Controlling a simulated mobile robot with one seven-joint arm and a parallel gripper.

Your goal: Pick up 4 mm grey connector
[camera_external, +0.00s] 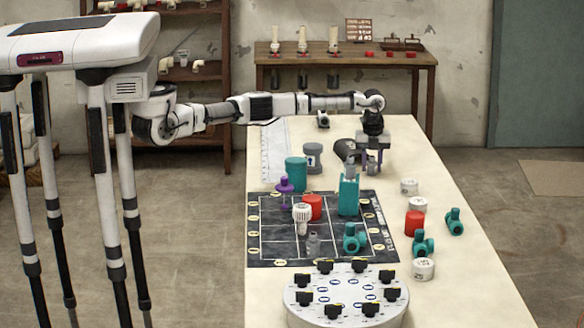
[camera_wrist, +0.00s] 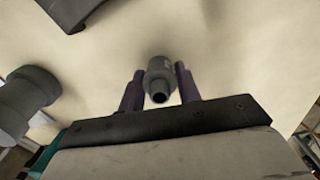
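The grey connector (camera_wrist: 160,80) shows in the wrist view as a short stepped cylinder with a dark open bore at its near end. It lies between the two purple fingers of my gripper (camera_wrist: 160,75), with narrow gaps beside it, so the fingers look open around it. In the external view my gripper (camera_external: 370,168) points down over the far part of the white table, its purple fingers apart.
A dark grey piece (camera_external: 348,149) and a grey jar (camera_external: 313,158) stand left of my gripper. A teal box (camera_external: 348,194) is in front, on the black mat (camera_external: 270,248). White, red and teal fittings line the table's right side. A round dial stand (camera_external: 345,295) is nearest.

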